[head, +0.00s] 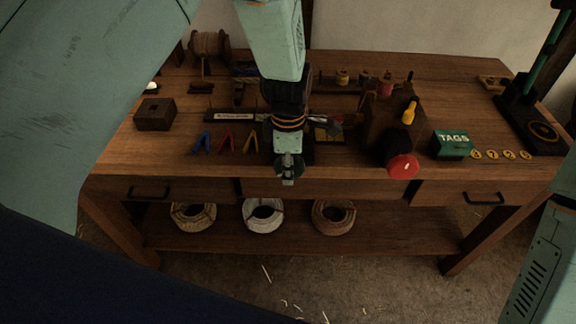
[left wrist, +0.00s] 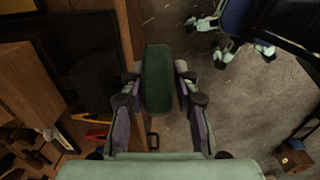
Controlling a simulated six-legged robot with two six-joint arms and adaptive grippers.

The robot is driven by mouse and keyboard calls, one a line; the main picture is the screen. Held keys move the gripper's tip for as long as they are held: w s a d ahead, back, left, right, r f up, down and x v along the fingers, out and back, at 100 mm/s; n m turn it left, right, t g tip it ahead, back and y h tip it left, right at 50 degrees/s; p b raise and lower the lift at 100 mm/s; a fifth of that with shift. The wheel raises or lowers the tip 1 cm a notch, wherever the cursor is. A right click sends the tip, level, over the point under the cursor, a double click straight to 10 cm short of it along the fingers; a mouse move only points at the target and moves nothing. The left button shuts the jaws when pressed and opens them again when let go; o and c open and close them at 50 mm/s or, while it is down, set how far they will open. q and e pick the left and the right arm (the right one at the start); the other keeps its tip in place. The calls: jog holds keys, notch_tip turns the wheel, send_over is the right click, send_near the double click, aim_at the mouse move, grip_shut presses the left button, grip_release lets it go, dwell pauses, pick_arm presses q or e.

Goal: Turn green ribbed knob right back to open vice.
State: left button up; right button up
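The green ribbed knob (left wrist: 158,78) shows in the left wrist view as a dark green upright shape between the fingers of my left gripper (left wrist: 160,80). The fingertips close in on both of its sides and appear to press on it. In the head view my left gripper (head: 288,168) points down at the front edge of the bench, and the knob is mostly hidden there. The vice is largely hidden behind my left arm; a large dark body (left wrist: 75,60) beside the knob in the left wrist view may be part of it. My right gripper is out of view.
On the wooden bench (head: 340,186), a wooden block with a red knob (head: 403,166) stands right of my gripper. Blue, red and yellow clips (head: 226,142) lie left. A green TAGS box (head: 452,144) stands farther right. Rope coils (head: 263,215) lie on the lower shelf.

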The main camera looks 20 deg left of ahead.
pick_arm(q)
jog(key=shift+w+d, duration=0.1)
grip_shut()
jog(key=shift+h+p, duration=0.6)
jog(key=shift+p, duration=0.05)
jog(key=shift+f+t+h, duration=0.1)
jog(key=shift+t+h, duration=0.2)
jog(key=shift+h, duration=0.3)
jog(key=h+b, duration=0.2)
jog(key=b, duration=0.3)
jog(key=shift+f+t+h, duration=0.15)
jog(key=shift+t+h, duration=0.25)
jog(key=shift+t+h+b, duration=0.3)
jog(key=shift+h+b, duration=0.5)
jog(key=shift+b, duration=0.45)
jog(key=shift+r, duration=0.2)
